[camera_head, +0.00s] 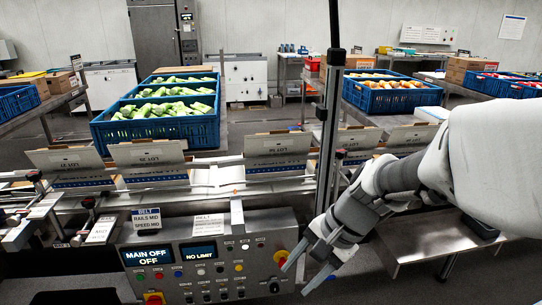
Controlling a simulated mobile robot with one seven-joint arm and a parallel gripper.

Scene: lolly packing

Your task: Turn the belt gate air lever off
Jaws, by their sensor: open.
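The control panel (215,270) stands at the front, with small screens reading "MAIN OFF OFF" and "NO LIMIT". A red and yellow rotary handle (281,257) is at the panel's right end. No lever marked as the belt gate air lever can be made out, and I cannot tell whether this handle is it. My gripper (294,281) points down and left at the panel's right end. Its two fingers are apart with nothing visible between them. One fingertip appears just below the handle; contact cannot be told.
The belt line with upright cartons (147,153) runs behind the panel. A dark vertical post (331,110) rises just behind my gripper. Blue crates of green (158,131) and orange-brown packs (391,97) stand behind. A metal table (430,240) is at right. A red and yellow button (153,298) is at lower left.

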